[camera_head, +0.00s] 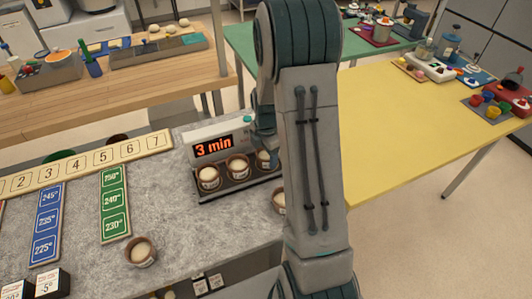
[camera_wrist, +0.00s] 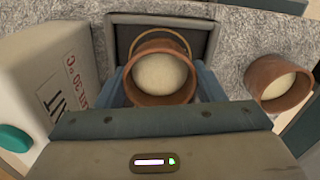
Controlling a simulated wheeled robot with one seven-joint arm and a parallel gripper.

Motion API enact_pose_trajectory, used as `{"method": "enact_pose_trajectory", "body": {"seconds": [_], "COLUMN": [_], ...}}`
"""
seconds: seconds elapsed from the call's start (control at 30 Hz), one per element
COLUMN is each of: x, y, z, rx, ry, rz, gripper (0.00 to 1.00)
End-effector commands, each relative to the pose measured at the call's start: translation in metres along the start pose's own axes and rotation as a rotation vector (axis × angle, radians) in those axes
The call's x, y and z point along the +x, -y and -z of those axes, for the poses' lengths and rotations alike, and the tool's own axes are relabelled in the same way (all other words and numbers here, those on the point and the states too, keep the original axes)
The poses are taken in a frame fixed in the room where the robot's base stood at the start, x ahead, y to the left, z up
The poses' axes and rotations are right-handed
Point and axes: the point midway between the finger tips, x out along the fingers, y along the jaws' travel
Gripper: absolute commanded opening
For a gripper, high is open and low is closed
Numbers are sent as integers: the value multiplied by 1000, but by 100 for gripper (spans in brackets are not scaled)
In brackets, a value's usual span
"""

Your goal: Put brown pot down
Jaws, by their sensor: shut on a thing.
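My gripper (camera_wrist: 162,88) is shut on a brown pot (camera_wrist: 163,99) with a pale filling, one finger on each side of it. The pot is upright over the dark tray (camera_wrist: 120,37) of the timer device. A thin tan ring on the tray shows just beyond its rim. I cannot tell whether its base touches the tray. In the head view my gripper (camera_head: 264,135) is at the right end of the tray, and my arm hides part of it. Two more filled brown pots, one at the left (camera_head: 208,178) and one in the middle (camera_head: 237,167), stand in the tray.
The grey device reads "3 min" (camera_head: 213,146) and stands close beside my gripper. Another filled pot (camera_wrist: 280,83) stands on the counter right of the tray; a further one (camera_head: 140,251) is by the green temperature strip (camera_head: 114,205). The counter (camera_head: 170,205) between is clear.

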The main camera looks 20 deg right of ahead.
Motion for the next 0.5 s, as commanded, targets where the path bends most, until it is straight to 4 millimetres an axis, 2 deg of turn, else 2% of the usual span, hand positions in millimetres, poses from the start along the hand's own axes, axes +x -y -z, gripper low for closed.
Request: {"method": "enact_pose_trajectory", "body": {"seconds": [0.1,0.13,0.2,0.5], "x": [5,3,3,1], "y": [0,0,0,0], "z": [0,0,0,0], "rx": [0,0,0,0], "ry": [0,0,0,0], "rz": [0,0,0,0], "gripper": [34,71,84,84]}}
